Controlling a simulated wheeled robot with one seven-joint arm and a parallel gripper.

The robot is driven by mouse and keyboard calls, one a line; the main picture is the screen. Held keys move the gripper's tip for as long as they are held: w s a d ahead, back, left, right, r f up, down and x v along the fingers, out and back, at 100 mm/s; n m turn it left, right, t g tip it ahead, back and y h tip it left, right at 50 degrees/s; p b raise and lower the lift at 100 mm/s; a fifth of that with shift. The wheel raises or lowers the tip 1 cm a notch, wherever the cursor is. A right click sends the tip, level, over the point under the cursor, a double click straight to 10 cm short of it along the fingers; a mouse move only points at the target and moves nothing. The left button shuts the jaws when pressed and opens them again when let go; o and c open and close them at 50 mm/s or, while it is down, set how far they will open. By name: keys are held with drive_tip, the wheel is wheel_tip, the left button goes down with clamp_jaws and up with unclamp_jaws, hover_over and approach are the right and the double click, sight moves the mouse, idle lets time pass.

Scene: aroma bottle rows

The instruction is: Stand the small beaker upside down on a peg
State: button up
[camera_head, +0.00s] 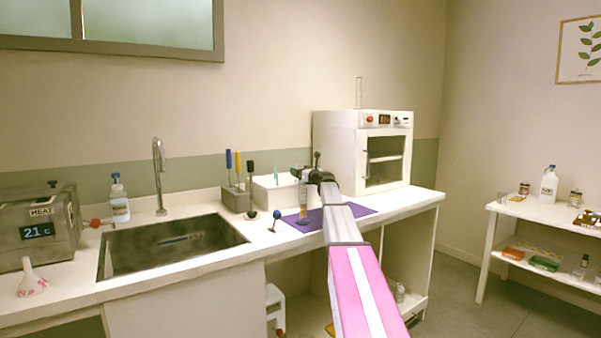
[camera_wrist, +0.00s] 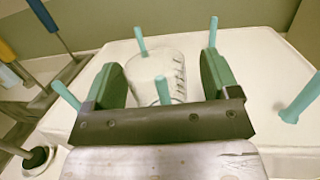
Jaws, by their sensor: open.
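In the wrist view, a pale, clear beaker (camera_wrist: 152,68) with dark graduation marks is at the white peg rack (camera_wrist: 262,45), between the two green fingers of my gripper (camera_wrist: 160,72). The fingers are open, with a visible gap on each side of the beaker. A teal peg (camera_wrist: 162,90) shows at the beaker's near side, and another peg (camera_wrist: 140,38) stands by its far edge. I cannot tell whether a peg is inside the beaker. In the head view, my gripper (camera_head: 308,174) is over the right part of the rack (camera_head: 268,194); the beaker cannot be made out there.
A grey holder (camera_head: 236,199) with colored-handled tools stands left of the rack. A purple mat (camera_head: 350,211) with a glass cylinder (camera_head: 303,203) lies in front. A white oven (camera_head: 340,150) is to the right, and a sink (camera_head: 170,245) to the left.

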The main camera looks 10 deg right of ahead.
drive_tip(key=shift+s+d+f, duration=0.15)
drive_tip(key=shift+s+f, duration=0.4)
drive_tip(key=shift+f, duration=0.3)
drive_tip(key=r+v, duration=0.1)
drive_tip(key=v, duration=0.8)
drive_tip(key=shift+s+d+r, duration=0.2)
drive_tip(key=shift+d, duration=0.15)
